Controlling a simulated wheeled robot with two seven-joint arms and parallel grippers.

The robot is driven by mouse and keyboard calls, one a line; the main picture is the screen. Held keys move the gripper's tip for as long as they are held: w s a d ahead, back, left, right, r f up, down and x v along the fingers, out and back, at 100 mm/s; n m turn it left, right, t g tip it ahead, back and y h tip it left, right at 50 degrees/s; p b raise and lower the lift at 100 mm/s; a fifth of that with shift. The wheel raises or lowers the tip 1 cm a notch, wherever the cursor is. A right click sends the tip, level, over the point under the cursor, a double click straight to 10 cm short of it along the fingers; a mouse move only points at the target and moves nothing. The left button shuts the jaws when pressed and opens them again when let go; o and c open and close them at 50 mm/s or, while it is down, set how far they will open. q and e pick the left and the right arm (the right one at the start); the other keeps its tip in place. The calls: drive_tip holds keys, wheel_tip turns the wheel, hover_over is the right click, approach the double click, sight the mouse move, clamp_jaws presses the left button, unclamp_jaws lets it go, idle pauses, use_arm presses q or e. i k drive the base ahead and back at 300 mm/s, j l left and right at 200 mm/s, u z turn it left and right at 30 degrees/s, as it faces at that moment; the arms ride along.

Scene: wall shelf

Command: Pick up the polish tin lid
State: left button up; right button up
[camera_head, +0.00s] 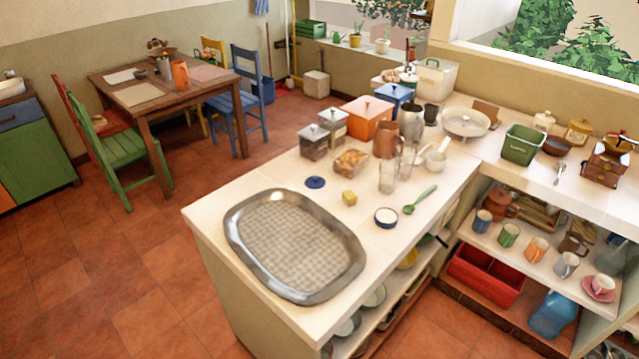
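A small round dark-blue lid (315,182), which looks like the polish tin lid, lies flat on the white counter beyond the tray. It has a small raised part in its middle. A round blue tin (386,217) with a pale inside stands open on the counter, to the right and nearer. Nothing covers the lid. Neither of my grippers shows in the head view.
A large oval metal tray (293,246) fills the counter's near end.

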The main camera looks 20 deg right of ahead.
sight(314, 182)
drive_tip(key=i+j+z, duration=0.2)
drive_tip(key=i+j, duration=0.2)
drive_tip(key=j, duration=0.2)
drive_tip(key=i+j+z, duration=0.15)
drive_tip(key=j, duration=0.2)
